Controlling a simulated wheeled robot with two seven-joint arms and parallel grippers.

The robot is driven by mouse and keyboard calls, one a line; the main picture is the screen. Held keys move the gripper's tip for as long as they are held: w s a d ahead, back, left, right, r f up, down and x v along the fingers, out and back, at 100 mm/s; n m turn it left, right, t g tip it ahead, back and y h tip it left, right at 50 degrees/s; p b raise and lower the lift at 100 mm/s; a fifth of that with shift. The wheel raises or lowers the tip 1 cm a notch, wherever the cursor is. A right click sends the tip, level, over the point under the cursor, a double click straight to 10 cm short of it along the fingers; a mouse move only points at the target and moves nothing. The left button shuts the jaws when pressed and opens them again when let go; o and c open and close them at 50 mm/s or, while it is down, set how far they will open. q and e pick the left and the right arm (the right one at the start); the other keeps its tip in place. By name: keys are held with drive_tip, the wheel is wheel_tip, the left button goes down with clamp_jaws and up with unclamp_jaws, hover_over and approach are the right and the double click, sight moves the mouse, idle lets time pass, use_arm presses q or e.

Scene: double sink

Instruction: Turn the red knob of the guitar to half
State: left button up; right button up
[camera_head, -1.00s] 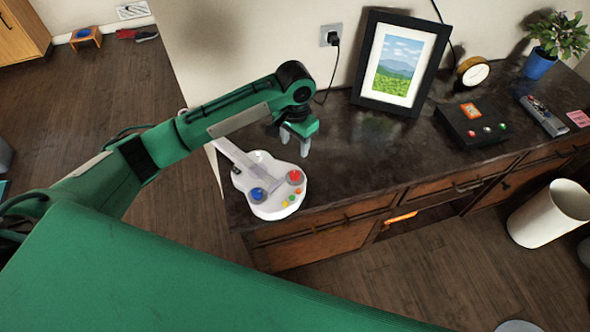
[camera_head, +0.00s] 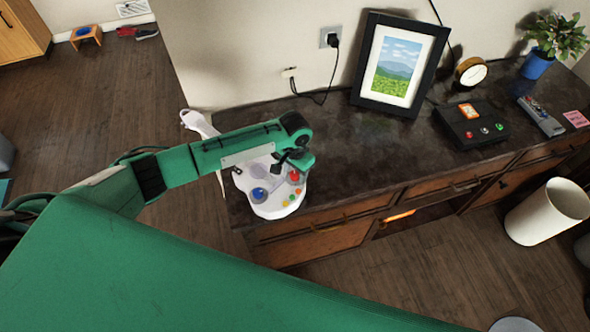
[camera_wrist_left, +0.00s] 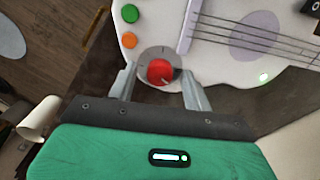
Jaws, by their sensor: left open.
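The white toy guitar (camera_head: 277,207) lies on the dark countertop at its left end, its neck running under my left arm. Its red knob (camera_head: 294,176) is on the right part of the body, and its blue knob (camera_head: 259,194) on the left. In the left wrist view the red knob (camera_wrist_left: 160,71) sits on a grey round dial with tick marks. My left gripper (camera_wrist_left: 157,74) is open, with one finger on each side of the red knob. I cannot tell whether the fingers touch it. In the head view the gripper (camera_head: 294,172) is just over the knob. My right gripper is not in view.
Green (camera_wrist_left: 130,13) and orange (camera_wrist_left: 129,40) buttons sit close to the red knob. A picture frame (camera_head: 366,98), a black box with buttons (camera_head: 462,137) and a plant (camera_head: 553,48) stand farther right. The middle of the countertop is clear.

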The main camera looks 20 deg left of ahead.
use_arm(q)
drive_tip(key=c, duration=1)
drive_tip(key=shift+r, duration=0.1)
